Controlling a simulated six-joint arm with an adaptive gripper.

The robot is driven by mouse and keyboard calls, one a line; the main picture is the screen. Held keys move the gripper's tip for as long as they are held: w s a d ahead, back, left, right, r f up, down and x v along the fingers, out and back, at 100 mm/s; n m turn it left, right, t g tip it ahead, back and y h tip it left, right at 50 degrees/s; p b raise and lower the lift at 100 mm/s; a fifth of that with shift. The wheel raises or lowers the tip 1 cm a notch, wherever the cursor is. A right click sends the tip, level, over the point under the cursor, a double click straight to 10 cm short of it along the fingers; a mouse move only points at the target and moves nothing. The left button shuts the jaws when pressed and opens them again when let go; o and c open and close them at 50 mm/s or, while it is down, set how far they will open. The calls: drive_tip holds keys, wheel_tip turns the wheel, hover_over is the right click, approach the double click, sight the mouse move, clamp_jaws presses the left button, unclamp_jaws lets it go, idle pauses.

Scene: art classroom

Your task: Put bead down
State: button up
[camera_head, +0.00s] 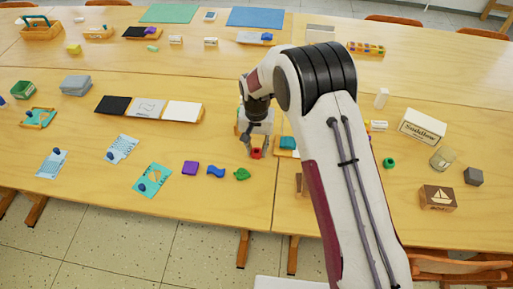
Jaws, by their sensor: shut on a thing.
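My gripper (257,150) points down over the middle of the wooden table, near the seam between two tabletops. Its fingers are shut on a small red bead (256,153). The bead is at the fingertips, close to the table surface. I cannot tell whether it touches the table. My arm hides part of the table to the right of and behind the gripper.
A green piece (242,174), a blue piece (216,171) and a purple block (190,168) lie to the left, nearer the front edge. A teal item (288,142) is close on the right. A white panel (183,111) lies further left. Bare wood surrounds the gripper's front.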

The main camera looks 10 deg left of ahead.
drive_tip(key=shift+f, duration=0.15)
drive_tip(key=o, duration=0.7)
drive_tip(key=shift+o, duration=0.2)
wheel_tip(320, 180, up, 12)
idle(0.6)
idle(0.7)
